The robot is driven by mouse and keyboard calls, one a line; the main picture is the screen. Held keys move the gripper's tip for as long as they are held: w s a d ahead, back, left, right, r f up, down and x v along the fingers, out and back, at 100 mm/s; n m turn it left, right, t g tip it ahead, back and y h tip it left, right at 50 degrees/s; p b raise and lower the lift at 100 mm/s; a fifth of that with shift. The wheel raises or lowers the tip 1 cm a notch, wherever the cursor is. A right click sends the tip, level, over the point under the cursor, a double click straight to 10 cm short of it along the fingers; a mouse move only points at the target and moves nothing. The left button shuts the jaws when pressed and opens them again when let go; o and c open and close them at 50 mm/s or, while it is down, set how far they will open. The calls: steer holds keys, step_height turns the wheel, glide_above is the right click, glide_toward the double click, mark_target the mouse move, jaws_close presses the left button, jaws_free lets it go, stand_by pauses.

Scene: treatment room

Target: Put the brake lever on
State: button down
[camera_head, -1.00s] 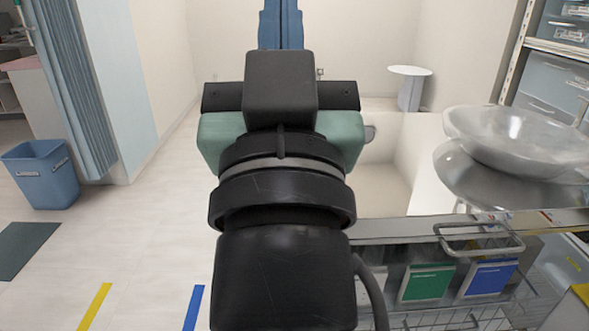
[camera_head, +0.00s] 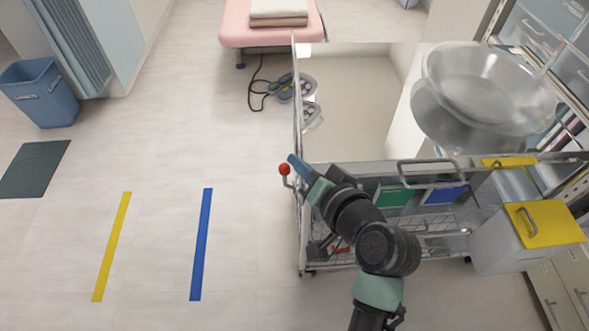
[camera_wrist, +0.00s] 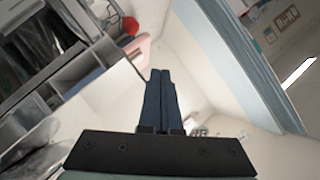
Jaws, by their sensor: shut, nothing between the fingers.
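The brake lever is a red ball knob (camera_head: 284,169) on a short grey stem at the near left corner of the metal cart (camera_head: 300,220). My gripper (camera_head: 294,160) is shut and empty, its blue fingers pointing up and left. In the head view its tips are just to the right of the knob and slightly above it in the picture. In the wrist view the red knob (camera_wrist: 130,25) shows up and left of the closed fingertips (camera_wrist: 160,72), with a gap between them in the picture. I cannot tell the depth between them.
The cart's top holds a large metal basin (camera_head: 485,90). Green and blue bins (camera_head: 393,195) hang below the near rail. A yellow-lidded box (camera_head: 545,225) stands right. A pink bed (camera_head: 270,28) and a cable lie beyond. Floor left of the cart is clear, with yellow and blue tape.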

mark_target(287, 173)
steer(key=s+d+f+m+t+y, duration=0.2)
steer(key=s+d+f+m, duration=0.3)
steer(key=s+f+m, duration=0.4)
steer(key=shift+s+d+t, duration=0.25)
steer(key=shift+t, duration=0.05)
steer(key=shift+w, duration=0.1)
steer(key=x, duration=1.4)
